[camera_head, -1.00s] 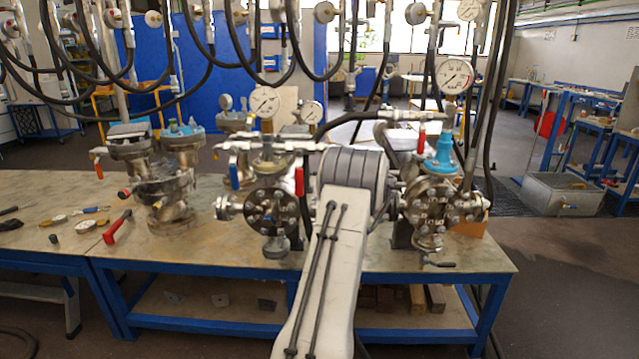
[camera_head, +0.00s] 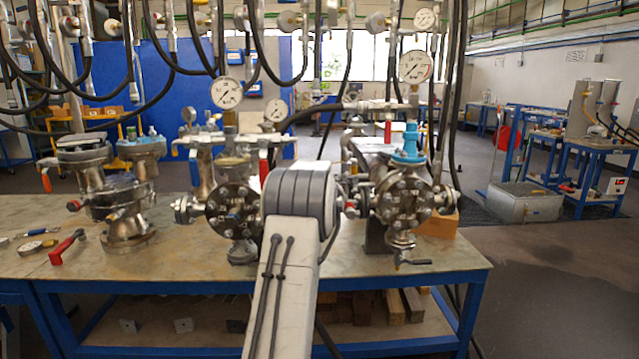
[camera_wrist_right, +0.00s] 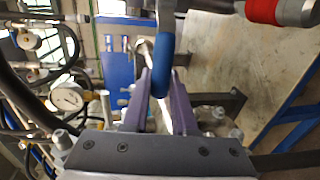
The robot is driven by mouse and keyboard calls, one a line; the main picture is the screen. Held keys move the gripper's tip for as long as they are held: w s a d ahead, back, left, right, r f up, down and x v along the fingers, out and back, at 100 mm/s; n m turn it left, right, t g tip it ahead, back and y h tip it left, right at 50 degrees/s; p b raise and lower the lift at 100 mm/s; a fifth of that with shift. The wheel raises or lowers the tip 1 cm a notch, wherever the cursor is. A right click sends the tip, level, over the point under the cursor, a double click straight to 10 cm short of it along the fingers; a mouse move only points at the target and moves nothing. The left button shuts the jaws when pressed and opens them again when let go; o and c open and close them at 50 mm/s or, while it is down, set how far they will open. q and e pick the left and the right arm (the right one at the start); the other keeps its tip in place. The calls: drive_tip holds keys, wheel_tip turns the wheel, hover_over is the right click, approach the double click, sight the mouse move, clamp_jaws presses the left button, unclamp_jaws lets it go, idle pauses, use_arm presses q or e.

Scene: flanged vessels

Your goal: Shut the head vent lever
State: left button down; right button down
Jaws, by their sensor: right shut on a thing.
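A blue lever handle (camera_wrist_right: 163,62) stands between the fingers of my right gripper (camera_wrist_right: 161,88) in the right wrist view. The purple fingers are shut on it, one on each side. In the head view, my right wrist hides the gripper and the held handle. Flanged vessels stand on the bench: a middle one (camera_head: 233,212) with a red lever (camera_head: 263,166) and a blue lever (camera_head: 194,168), and a right one (camera_head: 400,203) with a blue cap. I cannot tell from the head view which lever is held. My left gripper is out of view.
A pressure gauge (camera_head: 227,92) rises above the middle vessel, and another (camera_wrist_right: 67,98) is close left of my gripper. A red-collared fitting (camera_wrist_right: 264,10) is at upper right. Black hoses hang overhead. A red-handled tool (camera_head: 66,247) lies on the bench (camera_head: 190,270).

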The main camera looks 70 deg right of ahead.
drive_tip(key=shift+f, duration=0.1)
drive_tip(key=c, duration=0.7)
unclamp_jaws()
drive_tip(key=shift+s+a, duration=0.2)
drive_tip(key=shift+a, duration=0.25)
drive_tip(key=b+v, duration=0.2)
drive_tip(key=v, duration=0.7)
drive_tip(key=shift+a, duration=0.25)
